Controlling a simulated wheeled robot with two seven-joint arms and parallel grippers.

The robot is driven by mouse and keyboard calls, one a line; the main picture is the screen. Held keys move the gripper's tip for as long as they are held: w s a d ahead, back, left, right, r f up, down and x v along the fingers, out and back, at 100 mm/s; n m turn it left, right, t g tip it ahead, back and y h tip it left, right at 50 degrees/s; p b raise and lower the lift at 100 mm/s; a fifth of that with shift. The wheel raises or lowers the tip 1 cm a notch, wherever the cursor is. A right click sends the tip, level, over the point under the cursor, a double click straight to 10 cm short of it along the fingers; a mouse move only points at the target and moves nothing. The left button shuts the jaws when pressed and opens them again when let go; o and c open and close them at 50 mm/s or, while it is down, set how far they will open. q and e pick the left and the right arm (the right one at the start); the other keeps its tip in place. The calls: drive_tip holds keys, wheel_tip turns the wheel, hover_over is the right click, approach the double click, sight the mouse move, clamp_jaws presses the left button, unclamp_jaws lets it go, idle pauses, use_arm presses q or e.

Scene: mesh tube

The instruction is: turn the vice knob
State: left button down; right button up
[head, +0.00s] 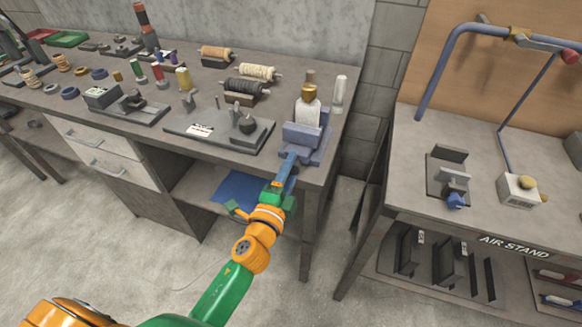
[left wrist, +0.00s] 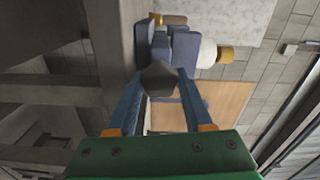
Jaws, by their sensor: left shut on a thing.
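The blue-grey vice (head: 303,136) stands at the right front edge of the left workbench. My left gripper (head: 290,160) reaches up to its front from below. In the left wrist view, a dark, faceted vice knob (left wrist: 160,79) sits between the two blue fingers of my left gripper (left wrist: 161,82), which are shut on it. The vice body (left wrist: 183,52) shows just beyond the knob. In the head view the knob is hidden by the gripper. My right gripper is not in view.
A white bottle with a yellow-brown cap (head: 308,108) stands behind the vice, with a clear cylinder (head: 339,94) beside it. A dark tool plate (head: 215,134) lies to the left. A second bench (head: 410,165) stands across a gap on the right.

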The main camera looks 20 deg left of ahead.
use_arm(q)
drive_tip(key=m, duration=0.3)
drive_tip(key=shift+m, duration=0.4)
drive_tip(key=m, duration=0.3)
drive_tip(key=shift+m+p, duration=0.3)
drive_tip(key=shift+p, duration=0.05)
drive_tip(key=m, duration=0.3)
drive_tip(key=shift+m+p, duration=0.35)
drive_tip(key=shift+m, duration=0.05)
drive_tip(key=m, duration=0.3)
drive_tip(key=shift+f+m+p, duration=0.1)
drive_tip(key=shift+m+p, duration=0.2)
drive_tip(key=shift+p, duration=0.1)
drive_tip(key=m+p, duration=0.1)
drive_tip(key=m, duration=0.2)
drive_tip(key=shift+m, duration=0.3)
drive_tip(key=m+p, duration=0.1)
drive_tip(key=m, duration=0.2)
drive_tip(key=shift+a+m, duration=0.15)
drive_tip(key=shift+m, duration=0.15)
drive_tip(key=shift+m+p, duration=1.55)
drive_tip(key=shift+m, duration=2.25)
drive_tip(key=shift+m, duration=0.3)
